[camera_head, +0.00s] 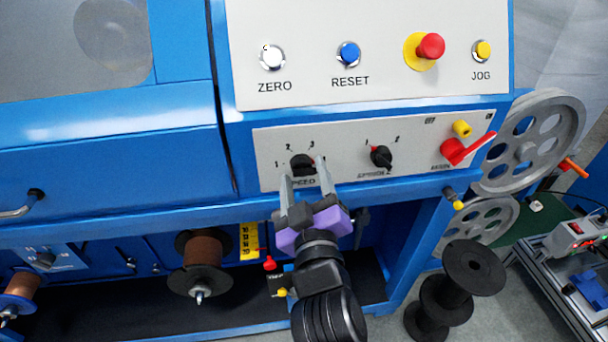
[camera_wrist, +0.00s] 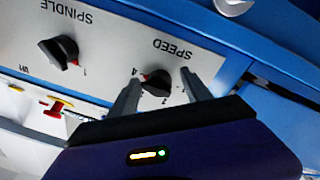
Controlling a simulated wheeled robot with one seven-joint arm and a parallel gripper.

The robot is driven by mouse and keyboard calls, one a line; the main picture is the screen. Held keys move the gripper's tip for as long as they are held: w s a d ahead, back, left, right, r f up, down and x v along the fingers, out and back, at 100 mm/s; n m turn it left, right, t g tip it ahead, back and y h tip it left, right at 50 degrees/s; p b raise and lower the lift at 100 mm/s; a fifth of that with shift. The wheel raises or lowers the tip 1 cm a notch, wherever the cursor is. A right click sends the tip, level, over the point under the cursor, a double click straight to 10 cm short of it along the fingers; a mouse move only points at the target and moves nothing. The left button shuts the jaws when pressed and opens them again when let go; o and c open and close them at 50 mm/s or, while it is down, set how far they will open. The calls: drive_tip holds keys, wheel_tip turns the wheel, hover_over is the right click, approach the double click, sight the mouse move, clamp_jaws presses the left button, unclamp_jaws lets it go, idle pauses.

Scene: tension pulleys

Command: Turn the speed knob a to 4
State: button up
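The black speed knob (camera_head: 301,164) sits on the grey panel, above the partly covered label SPEED. It also shows in the wrist view (camera_wrist: 158,85), where the picture is upside down. Its red mark points toward the 4 in the wrist view; in the head view the mark is on the knob's right side and the 4 is hard to see behind a finger. My gripper (camera_head: 304,172) is open, with its fingers on either side of the knob. In the wrist view my gripper (camera_wrist: 160,88) shows gaps between fingers and knob.
The spindle knob (camera_head: 381,157) is to the right on the same panel, with a red lever switch (camera_head: 462,150) beyond it. Above are the ZERO button (camera_head: 272,57), blue RESET button (camera_head: 348,54), red mushroom button (camera_head: 430,46) and yellow JOG button (camera_head: 482,50).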

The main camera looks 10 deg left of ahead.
drive_tip(key=shift+r, duration=0.15)
drive_tip(key=shift+s, duration=0.2)
drive_tip(key=v, duration=0.7)
drive_tip(key=shift+s, duration=0.2)
drive_tip(key=s+d+f+m+g+h+p, duration=0.1)
drive_tip(key=s+d+m+p, duration=0.2)
drive_tip(key=s+d, duration=0.4)
drive_tip(key=s+d+f+m+g+h+p, duration=0.1)
drive_tip(key=s+d+m+h+p, duration=0.1)
drive_tip(key=s+d, duration=0.6)
drive_tip(key=s+d+f+m+g+h+p, duration=0.1)
drive_tip(key=s+d+m+p, duration=0.3)
drive_tip(key=s, duration=1.3)
drive_tip(key=d, duration=0.4)
drive_tip(key=shift+s+d+f, duration=0.15)
drive_tip(key=shift+s+f, duration=0.15)
drive_tip(key=shift+s, duration=0.05)
